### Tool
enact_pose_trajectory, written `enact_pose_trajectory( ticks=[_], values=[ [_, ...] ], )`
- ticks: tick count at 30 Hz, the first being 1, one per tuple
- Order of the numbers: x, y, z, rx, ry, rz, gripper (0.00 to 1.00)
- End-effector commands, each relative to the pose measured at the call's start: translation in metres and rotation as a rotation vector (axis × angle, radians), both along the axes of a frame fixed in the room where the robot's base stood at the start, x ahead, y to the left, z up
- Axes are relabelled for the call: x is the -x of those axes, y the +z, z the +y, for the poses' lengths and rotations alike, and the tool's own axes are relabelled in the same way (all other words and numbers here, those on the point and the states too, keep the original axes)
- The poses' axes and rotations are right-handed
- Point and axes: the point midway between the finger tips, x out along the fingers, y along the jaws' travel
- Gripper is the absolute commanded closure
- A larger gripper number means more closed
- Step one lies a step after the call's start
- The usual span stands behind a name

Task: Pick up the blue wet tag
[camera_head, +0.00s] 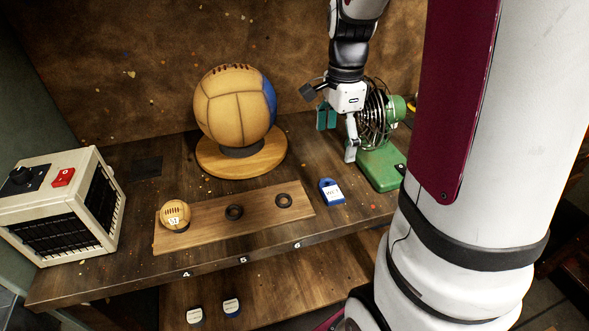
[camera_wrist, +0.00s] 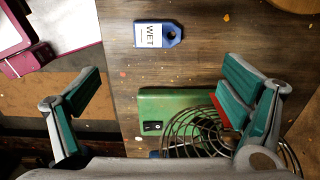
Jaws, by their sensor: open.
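The blue tag (camera_head: 331,192) has a white label and lies flat on the wooden workbench, right of the long board. In the wrist view the tag (camera_wrist: 157,35) reads "WET" and lies near the top, beyond the fingertips. My gripper (camera_head: 338,134) is open and empty. It hangs above the bench behind the tag, close to the green fan. In the wrist view my gripper (camera_wrist: 160,87) shows its two teal-padded fingers spread wide, with nothing between the pads.
A green fan (camera_head: 378,168) with a wire cage stands right beside my gripper. A large leather ball (camera_head: 232,105) sits on a round wooden stand. A board (camera_head: 205,222) with a small ball and two dark rings lies in front. A beige heater-like box (camera_head: 65,205) stands left.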

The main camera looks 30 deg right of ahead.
Motion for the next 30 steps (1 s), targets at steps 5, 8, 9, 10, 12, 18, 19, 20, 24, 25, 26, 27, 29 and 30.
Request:
enact_pose_trajectory(
  ticks=[5, 8, 9, 10, 12, 18, 19, 20, 24, 25, 26, 27, 29, 30],
  values=[
    [0.001, -0.028, 0.000, -0.002, -0.005, 0.006, 0.08],
    [0.001, -0.048, 0.000, -0.002, -0.002, 0.007, 0.08],
    [0.001, -0.055, 0.001, -0.002, -0.002, 0.006, 0.08],
    [0.001, -0.060, 0.001, -0.002, -0.002, 0.006, 0.08],
    [0.001, -0.070, 0.000, -0.002, -0.003, 0.004, 0.08],
    [0.001, -0.084, 0.001, -0.001, -0.001, 0.003, 0.08],
    [0.001, -0.086, 0.001, -0.001, 0.000, 0.003, 0.08],
    [0.001, -0.088, 0.001, -0.001, 0.000, 0.003, 0.08],
    [0.003, -0.107, 0.003, -0.002, 0.000, 0.005, 0.08],
    [0.004, -0.112, 0.003, -0.003, 0.000, 0.005, 0.08],
    [0.004, -0.116, 0.004, -0.002, -0.001, 0.005, 0.08],
    [0.004, -0.122, 0.004, -0.002, -0.001, 0.005, 0.08],
    [0.003, -0.128, 0.004, -0.001, 0.000, 0.003, 0.08],
    [0.003, -0.131, 0.004, -0.002, 0.000, 0.003, 0.08]
  ],
)
